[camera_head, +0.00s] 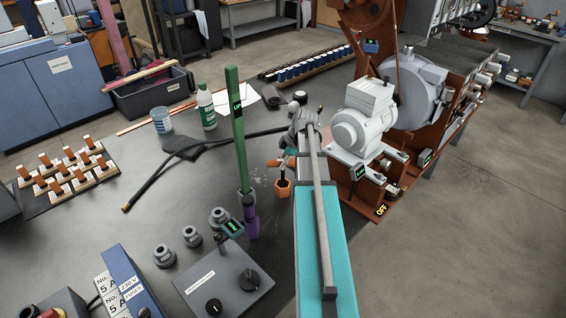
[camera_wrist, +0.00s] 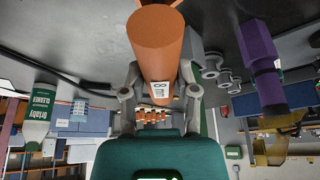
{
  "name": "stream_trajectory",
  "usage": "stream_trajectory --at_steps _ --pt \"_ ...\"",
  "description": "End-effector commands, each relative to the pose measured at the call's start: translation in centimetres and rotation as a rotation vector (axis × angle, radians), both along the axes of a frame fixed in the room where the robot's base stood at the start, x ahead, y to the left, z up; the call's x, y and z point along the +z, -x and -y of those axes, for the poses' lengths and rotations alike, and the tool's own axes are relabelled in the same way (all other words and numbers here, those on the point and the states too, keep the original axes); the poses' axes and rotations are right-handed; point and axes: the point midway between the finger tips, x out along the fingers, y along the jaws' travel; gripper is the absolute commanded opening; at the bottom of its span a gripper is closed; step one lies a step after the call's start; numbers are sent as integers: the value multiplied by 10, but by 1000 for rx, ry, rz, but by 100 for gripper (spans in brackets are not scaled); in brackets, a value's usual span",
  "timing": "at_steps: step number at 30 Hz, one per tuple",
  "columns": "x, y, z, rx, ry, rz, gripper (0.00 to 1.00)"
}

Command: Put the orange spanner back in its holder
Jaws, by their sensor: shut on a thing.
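The orange spanner shows in the wrist view as a thick orange handle (camera_wrist: 158,45) with a white label reading about "8" near its end. My gripper (camera_wrist: 160,82) is shut around this handle, one finger on each side. In the head view, a short orange piece (camera_head: 273,162) sticks out left of my gripper (camera_head: 287,158), partly hidden by my arm. An orange six-sided cup (camera_head: 283,188), apparently the holder, stands on the dark table just below the gripper. Whether the spanner touches the cup is hidden.
A tall green bar (camera_head: 233,130) stands in a purple holder (camera_head: 251,215) left of the cup. A grey motor (camera_head: 362,130) on a brown machine is close on the right. A control box (camera_head: 222,280) and round grey parts (camera_head: 192,236) stand nearer. Black hose (camera_head: 160,170) lies left.

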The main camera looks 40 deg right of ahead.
Motion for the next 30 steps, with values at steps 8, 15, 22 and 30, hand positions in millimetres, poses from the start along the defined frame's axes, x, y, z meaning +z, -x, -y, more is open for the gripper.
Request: stream_trajectory --at_steps 8,15,22,30 --pt "-1 0 0 0 0 0 73" --pt "-1 0 0 0 0 0 80" --pt "-1 0 0 0 0 0 80" --pt "9 0 0 0 0 0 80"
